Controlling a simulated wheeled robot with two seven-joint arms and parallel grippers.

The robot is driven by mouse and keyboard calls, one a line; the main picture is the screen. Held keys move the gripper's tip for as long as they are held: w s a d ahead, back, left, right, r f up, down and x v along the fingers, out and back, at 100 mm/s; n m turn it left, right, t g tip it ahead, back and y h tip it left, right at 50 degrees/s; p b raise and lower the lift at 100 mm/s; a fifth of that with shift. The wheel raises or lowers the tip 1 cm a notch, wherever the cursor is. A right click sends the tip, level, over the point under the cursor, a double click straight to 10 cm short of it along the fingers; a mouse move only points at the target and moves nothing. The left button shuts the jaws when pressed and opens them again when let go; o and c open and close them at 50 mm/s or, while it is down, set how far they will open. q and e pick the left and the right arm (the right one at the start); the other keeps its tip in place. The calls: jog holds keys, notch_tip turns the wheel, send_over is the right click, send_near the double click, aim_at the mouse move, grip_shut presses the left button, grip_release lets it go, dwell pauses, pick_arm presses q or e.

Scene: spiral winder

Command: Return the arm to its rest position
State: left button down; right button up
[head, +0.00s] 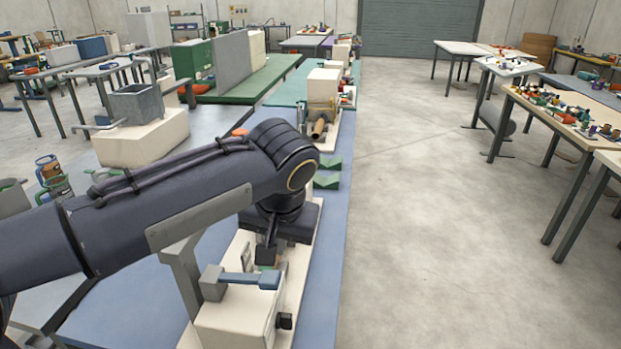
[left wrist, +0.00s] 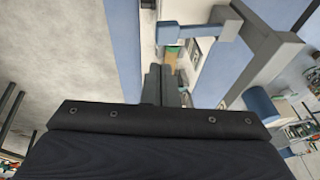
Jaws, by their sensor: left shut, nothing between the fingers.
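My left arm reaches in from the left in the head view, its dark forearm crossing above the blue bench (head: 335,210). My left gripper (head: 267,254) hangs from the wrist, pointing down over the cream winder base (head: 232,318). Its fingers are shut together with nothing between them. In the left wrist view the two dark fingers (left wrist: 161,86) lie side by side, close to a blue-ended lever (left wrist: 195,33). The lever (head: 245,279) also shows in the head view, just in front of the gripper. I cannot tell whether they touch. My right gripper is not in view.
Green V-shaped blocks (head: 327,181) and a cream machine with a brown roll (head: 319,128) stand farther along the bench. A grey bin (head: 136,104) on a cream block stands at left. The grey floor (head: 420,230) on the right is clear, up to tables with small parts.

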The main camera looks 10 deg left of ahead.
pick_arm(q)
jog(key=s+a+f+h, duration=0.3)
jog(key=s+a+f, duration=0.2)
jog(key=s+a, duration=0.45)
jog(key=s+f+n+t+h, duration=0.2)
jog(key=s+f, duration=0.5)
jog(key=s, duration=0.2)
jog(key=shift+s+f+n, duration=0.15)
jog(key=shift+s+n, duration=0.15)
jog(key=shift+s, duration=0.1)
